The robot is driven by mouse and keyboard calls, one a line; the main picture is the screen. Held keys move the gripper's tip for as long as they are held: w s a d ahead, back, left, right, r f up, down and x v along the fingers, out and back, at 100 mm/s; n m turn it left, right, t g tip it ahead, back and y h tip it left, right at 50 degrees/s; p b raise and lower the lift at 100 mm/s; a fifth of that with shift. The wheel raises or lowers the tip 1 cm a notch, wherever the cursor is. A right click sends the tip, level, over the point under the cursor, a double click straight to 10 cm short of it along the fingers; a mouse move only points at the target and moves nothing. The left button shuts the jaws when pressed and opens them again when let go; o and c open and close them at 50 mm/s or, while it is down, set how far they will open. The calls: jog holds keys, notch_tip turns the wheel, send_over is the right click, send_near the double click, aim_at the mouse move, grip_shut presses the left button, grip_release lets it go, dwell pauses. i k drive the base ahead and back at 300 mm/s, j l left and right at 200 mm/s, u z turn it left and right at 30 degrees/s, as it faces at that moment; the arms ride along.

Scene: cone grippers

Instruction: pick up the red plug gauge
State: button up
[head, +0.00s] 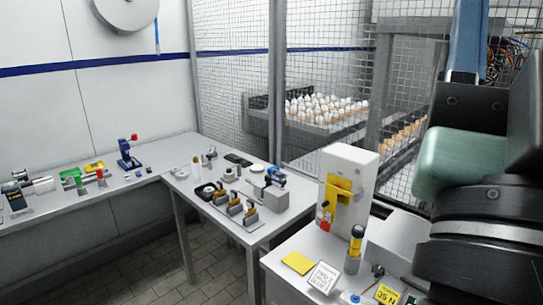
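I cannot single out the red plug gauge for certain at this size. A small red piece (100,174) stands on the left bench, beside a green bin (70,178). Another red part (325,225) sits low at the front of the white upright block on the near right table, below a yellow bracket (341,195). A red knob (134,137) tops a blue bench tool (127,155) at the back of the left bench. My arm's dark and green links fill the right side of the view. My gripper is out of view.
A mesh fence (235,90) stands behind. Tiled floor (150,270) is open between benches.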

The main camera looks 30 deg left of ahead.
aim_at(100, 172)
jog(key=j+u, duration=0.1)
jog(key=u, duration=1.55)
jog(key=i+j+u, duration=0.15)
jog(key=i, duration=0.25)
jog(key=i+u, duration=0.2)
jog(key=i, duration=0.25)
